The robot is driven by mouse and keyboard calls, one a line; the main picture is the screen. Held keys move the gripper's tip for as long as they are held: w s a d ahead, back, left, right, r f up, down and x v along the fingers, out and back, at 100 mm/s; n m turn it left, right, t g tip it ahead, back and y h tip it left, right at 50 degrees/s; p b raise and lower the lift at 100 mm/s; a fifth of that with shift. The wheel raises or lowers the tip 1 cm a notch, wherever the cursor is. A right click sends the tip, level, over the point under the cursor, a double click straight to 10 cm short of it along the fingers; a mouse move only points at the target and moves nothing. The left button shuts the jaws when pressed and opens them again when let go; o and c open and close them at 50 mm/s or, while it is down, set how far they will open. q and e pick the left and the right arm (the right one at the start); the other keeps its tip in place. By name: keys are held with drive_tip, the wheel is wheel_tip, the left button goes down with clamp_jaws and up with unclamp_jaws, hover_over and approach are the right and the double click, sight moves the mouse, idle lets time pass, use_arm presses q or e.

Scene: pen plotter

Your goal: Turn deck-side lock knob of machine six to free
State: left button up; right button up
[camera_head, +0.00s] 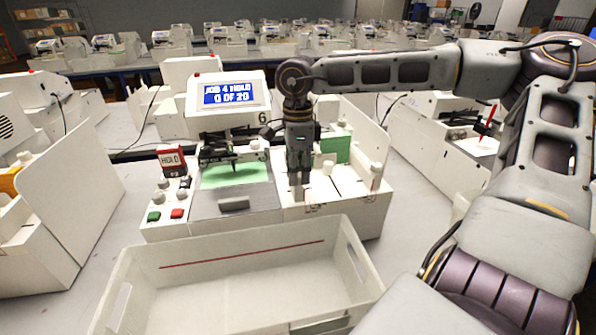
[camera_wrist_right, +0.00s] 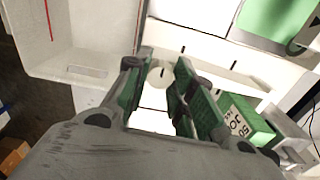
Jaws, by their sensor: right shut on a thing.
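Machine six (camera_head: 227,103) stands in the middle of the head view, its screen reading "JOB 4 HOLD 0 OF 20". My right gripper (camera_head: 299,186) points down over the white deck on the machine's right side. In the wrist view the right gripper (camera_wrist_right: 160,82) has its two green-padded fingers around a round white knob (camera_wrist_right: 160,72), shut on it. The fingers hide part of the knob, and I cannot read its setting. In the head view the gripper covers that knob. My left gripper is not in view.
An empty white bin (camera_head: 240,270) with a red line stands in front of the machine. A green stack (camera_head: 336,148) sits behind the gripper on the deck. A red HOLD tag (camera_head: 172,160) and buttons are at the left. Similar machines stand on either side.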

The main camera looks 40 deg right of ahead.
drive_tip(key=shift+n, duration=0.4)
drive_tip(key=o, duration=0.8)
drive_tip(key=shift+c, duration=0.2)
drive_tip(key=o, duration=0.3)
drive_tip(key=shift+r, duration=0.1)
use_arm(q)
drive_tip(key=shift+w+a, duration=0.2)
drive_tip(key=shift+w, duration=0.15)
use_arm(e)
wheel_tip(320, 180, up, 12)
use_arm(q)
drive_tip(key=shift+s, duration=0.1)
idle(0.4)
